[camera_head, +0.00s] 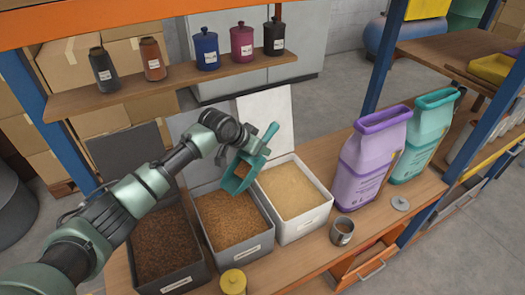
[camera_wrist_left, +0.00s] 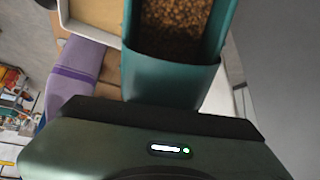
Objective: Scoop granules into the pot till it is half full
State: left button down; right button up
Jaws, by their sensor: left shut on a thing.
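My left gripper (camera_head: 246,146) is shut on a teal scoop (camera_head: 240,181), which is tilted in the head view, above the back of the middle bin (camera_head: 251,253) and the edge of the right bin (camera_head: 309,228). Brown granules (camera_wrist_left: 172,28) lie in the scoop (camera_wrist_left: 170,78) in the left wrist view. The middle bin holds orange-brown granules (camera_head: 228,220), the right one pale granules (camera_head: 290,190), the left one dark granules (camera_head: 163,245). A small metal pot (camera_head: 341,234) stands open on the bench; its inside is hard to see. My right gripper is not in view.
A grey lid (camera_head: 400,203) lies right of the pot. Purple (camera_head: 368,165) and teal (camera_head: 421,140) sacks stand behind it. A yellow jar (camera_head: 233,283) stands at the front. A shelf of several jars (camera_head: 206,50) spans the back.

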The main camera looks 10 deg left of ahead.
pick_arm(q)
jog(key=shift+s+a+r+t, duration=0.15)
jog(key=shift+s+a+t, duration=0.1)
jog(key=shift+s+t, duration=0.15)
jog(key=s+a+r+t+h+b, duration=0.6)
jog(key=s+a+r+t+b, duration=0.1)
jog(key=b, duration=1.1)
jog(key=shift+s+r+t+b, duration=0.35)
jog(key=shift+s+r+t, duration=0.4)
jog(key=shift+s, duration=0.5)
jog(key=shift+d, duration=0.1)
notch_tip(320, 180, up, 3)
jog(key=g+y+p, duration=0.2)
jog(key=g+p, duration=0.2)
jog(key=p, duration=1.6)
jog(key=shift+g+y, duration=0.25)
jog(key=shift+y, duration=0.15)
